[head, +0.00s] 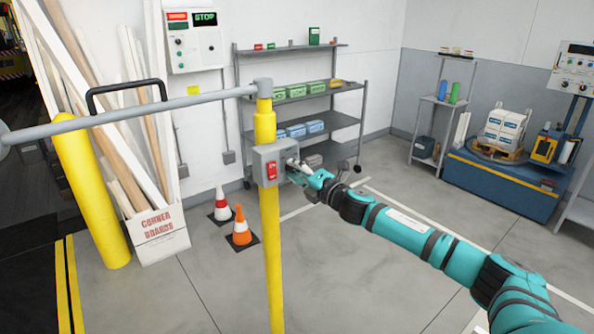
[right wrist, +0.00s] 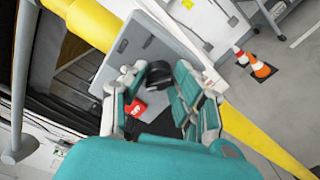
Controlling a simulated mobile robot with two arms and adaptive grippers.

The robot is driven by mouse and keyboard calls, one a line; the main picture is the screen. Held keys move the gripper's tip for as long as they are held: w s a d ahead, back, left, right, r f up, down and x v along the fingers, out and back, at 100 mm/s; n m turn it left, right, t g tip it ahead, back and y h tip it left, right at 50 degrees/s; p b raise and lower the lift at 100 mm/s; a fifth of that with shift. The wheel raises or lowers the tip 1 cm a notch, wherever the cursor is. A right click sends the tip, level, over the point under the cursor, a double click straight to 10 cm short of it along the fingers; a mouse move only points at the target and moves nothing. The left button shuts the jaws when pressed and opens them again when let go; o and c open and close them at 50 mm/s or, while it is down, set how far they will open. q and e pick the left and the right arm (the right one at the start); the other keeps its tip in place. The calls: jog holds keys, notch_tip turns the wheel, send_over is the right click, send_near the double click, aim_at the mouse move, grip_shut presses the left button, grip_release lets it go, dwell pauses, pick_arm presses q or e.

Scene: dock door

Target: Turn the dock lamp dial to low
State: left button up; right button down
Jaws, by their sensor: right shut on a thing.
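A grey control box (head: 262,152) is mounted on a yellow post (head: 273,255), with a red switch (head: 271,170) on its front. My right gripper (head: 296,170) reaches the box's right side from the right. In the right wrist view a black round dial (right wrist: 158,73) on the grey box (right wrist: 122,52) lies between the fingers of the right gripper (right wrist: 157,84), which is shut on it. The red switch also shows there (right wrist: 137,108), beside the left finger. Any dial marking or pointer is hidden or too small to read. My left gripper is not in view.
A grey horizontal bar (head: 150,114) with a black handle meets the post top. Traffic cones (head: 240,228) stand behind the post. A shelf rack (head: 330,119) stands at the back wall. A yellow bollard (head: 92,195) and a corner-boards box (head: 160,236) are left. The right floor is mostly clear.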

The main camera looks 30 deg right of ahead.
jog(key=shift+f, duration=0.15)
jog(key=c, duration=1)
grip_release()
jog(key=shift+s, duration=0.5)
jog(key=shift+s+d, duration=0.15)
jog(key=shift+s, duration=1.7)
jog(key=shift+s+d, duration=0.15)
jog(key=shift+s, duration=1.65)
jog(key=shift+s+d, duration=0.15)
jog(key=shift+s, duration=1.7)
